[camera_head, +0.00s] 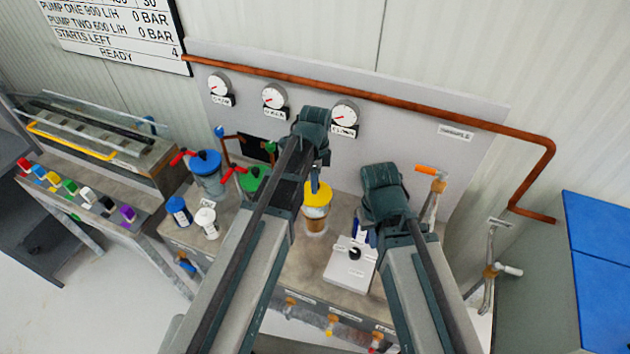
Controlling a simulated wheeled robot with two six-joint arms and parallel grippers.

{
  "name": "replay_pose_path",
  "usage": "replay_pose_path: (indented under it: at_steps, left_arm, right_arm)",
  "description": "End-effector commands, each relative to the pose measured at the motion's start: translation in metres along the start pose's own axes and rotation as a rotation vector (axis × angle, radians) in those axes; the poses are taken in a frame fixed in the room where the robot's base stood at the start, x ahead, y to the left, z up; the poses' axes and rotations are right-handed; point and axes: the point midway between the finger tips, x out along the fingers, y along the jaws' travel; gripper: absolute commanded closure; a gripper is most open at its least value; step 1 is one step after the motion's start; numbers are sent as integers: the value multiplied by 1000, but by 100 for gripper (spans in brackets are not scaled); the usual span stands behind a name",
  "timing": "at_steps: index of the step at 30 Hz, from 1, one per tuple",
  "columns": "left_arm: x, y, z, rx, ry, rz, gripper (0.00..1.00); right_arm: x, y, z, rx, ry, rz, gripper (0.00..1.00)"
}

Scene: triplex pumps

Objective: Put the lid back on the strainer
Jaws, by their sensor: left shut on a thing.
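Three strainers stand in a row on the bench: one with a blue lid (206,161), one with a green lid (256,182), and a clear one (315,224) with brown contents. A yellow lid (319,193) shows right over the clear strainer; I cannot tell whether it touches the rim. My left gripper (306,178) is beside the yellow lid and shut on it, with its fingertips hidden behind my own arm. My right gripper (374,236) is over the bench to the right, above a white box; its fingers are mostly hidden.
The white box (350,264) with a black knob stands on the bench. A blue bottle (178,211) and a white bottle (206,223) stand at the left. Red-handled valves, gauges (345,113) and a copper pipe (400,102) lie behind. An orange-handled valve (432,171) is at the right.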

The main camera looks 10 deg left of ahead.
Motion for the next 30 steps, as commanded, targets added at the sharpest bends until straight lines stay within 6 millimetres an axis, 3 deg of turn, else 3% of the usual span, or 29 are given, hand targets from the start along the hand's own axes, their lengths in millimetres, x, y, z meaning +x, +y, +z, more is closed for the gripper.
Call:
replay_pose_path:
  at_steps: [15,30]
  left_arm:
    - [49,0,0,0,0,0,100]
    - [51,0,0,0,0,0,100]
  right_arm:
    - [48,-5,-3,0,0,0,100]
    - [51,-5,-3,0,0,0,100]
